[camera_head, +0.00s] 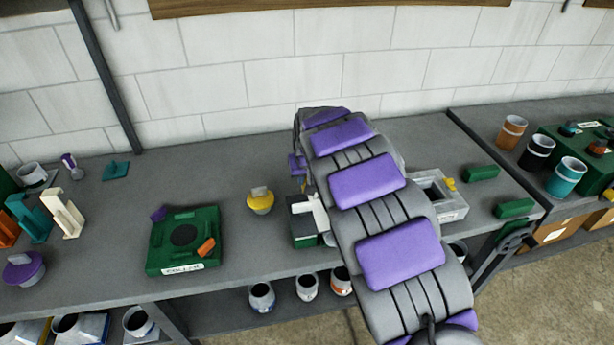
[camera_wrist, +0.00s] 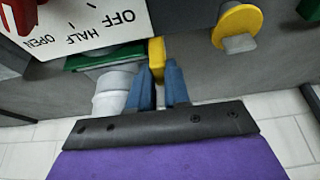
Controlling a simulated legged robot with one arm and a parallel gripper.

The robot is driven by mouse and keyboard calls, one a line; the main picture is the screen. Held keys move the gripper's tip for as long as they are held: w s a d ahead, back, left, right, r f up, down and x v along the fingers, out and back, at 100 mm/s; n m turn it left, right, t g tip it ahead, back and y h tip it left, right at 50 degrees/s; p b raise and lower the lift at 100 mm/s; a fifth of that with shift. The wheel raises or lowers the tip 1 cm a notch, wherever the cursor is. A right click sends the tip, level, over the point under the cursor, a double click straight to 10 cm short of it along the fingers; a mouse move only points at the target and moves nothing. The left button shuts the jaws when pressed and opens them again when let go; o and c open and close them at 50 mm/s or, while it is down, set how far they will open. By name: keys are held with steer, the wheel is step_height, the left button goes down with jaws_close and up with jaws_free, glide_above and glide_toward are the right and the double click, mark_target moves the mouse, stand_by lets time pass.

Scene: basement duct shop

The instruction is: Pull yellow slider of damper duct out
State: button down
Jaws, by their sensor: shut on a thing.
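The damper duct shows in the wrist view as a pale grey round pipe (camera_wrist: 115,92), a green edge and a white plate (camera_wrist: 85,25) marked OFF, HALF and OPEN. Its yellow slider (camera_wrist: 156,48) sticks out beside the plate. My gripper (camera_wrist: 161,72) has its two blue fingertips shut on the slider's end. In the head view a white and green box (camera_head: 304,222), which seems to be the damper duct, stands on the bench, partly covered by my arm. My gripper is mostly hidden there behind the arm.
A yellow-topped pot (camera_head: 260,201) stands left of the box on the grey bench (camera_head: 230,155). A green box (camera_head: 183,240) lies farther left. A grey box with a yellow knob (camera_head: 447,203) is right of my arm. The bench's back middle is clear.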

steer(key=a, duration=0.2)
steer(key=s+a+p, duration=0.1)
steer(key=a+p, duration=0.1)
steer(key=a, duration=0.1)
steer(key=shift+s+a, duration=0.3)
steer(key=shift+s, duration=0.05)
steer(key=c, duration=1.5)
jaws_free()
steer(key=o, duration=0.4)
steer(key=shift+a, duration=0.35)
steer(key=p+v, duration=0.3)
steer(key=v, duration=1.4)
steer(key=shift+w+r, duration=0.1)
